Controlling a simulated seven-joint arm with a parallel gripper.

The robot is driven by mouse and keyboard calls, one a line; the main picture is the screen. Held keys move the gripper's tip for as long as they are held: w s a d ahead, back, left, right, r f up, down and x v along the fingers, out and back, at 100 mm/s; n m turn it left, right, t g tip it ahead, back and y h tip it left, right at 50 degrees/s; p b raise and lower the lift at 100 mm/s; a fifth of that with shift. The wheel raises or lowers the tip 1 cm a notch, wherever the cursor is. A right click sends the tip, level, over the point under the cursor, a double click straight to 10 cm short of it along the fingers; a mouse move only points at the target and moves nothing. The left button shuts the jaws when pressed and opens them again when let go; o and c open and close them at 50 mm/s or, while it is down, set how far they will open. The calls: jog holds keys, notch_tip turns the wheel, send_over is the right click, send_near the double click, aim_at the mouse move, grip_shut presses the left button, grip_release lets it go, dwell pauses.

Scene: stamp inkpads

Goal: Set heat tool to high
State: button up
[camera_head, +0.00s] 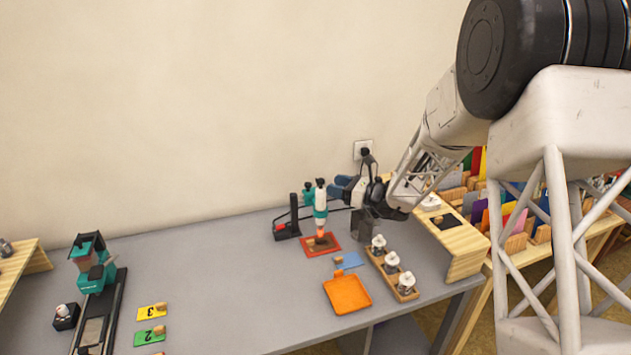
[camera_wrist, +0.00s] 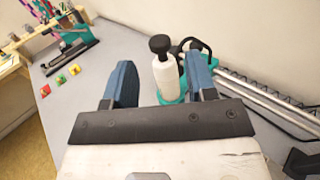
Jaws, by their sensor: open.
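The heat tool (camera_head: 320,199) is a white and teal upright body with a dark knob on top and an orange-red lower end. It stands above a red-edged brown pad. In the wrist view its white body (camera_wrist: 166,76) and black knob (camera_wrist: 160,44) show beyond and between my fingertips. My gripper (camera_head: 342,187) has blue fingers and points left, close to the tool's upper right side in the head view. In the wrist view my gripper (camera_wrist: 161,75) is open, with nothing held. The setting marks on the tool are too small to read.
A black stand with a red part (camera_head: 288,225) is left of the heat tool. A wooden rack of white-topped jars (camera_head: 405,290) and an orange tray (camera_head: 346,294) are in front. A teal press (camera_head: 95,270) is far left. The middle-left table is mostly clear.

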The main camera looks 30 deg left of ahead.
jog(key=a, duration=0.7)
jog(key=shift+a, duration=0.2)
grip_shut()
dwell(0.4)
